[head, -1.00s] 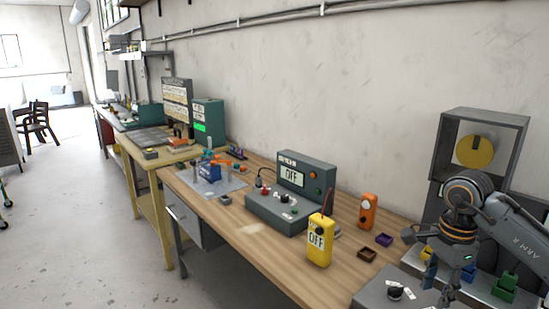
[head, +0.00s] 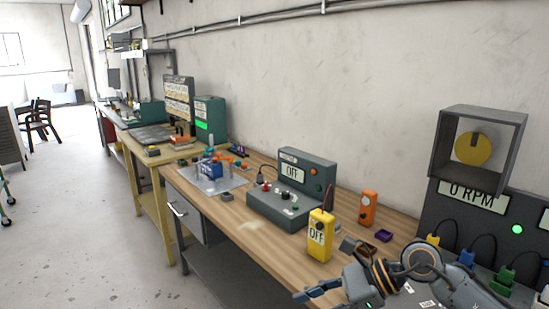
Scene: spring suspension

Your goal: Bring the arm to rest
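My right arm comes in from the lower right, low in front of the bench. Its gripper (head: 318,291) points left at the bottom of the picture, near the bench's front edge. Its fingers show only partly, so I cannot tell whether they are open or shut. I see nothing held in them. My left gripper is not in view.
A panel (head: 470,205) at right reads 0 RPM, with a green light (head: 517,229).

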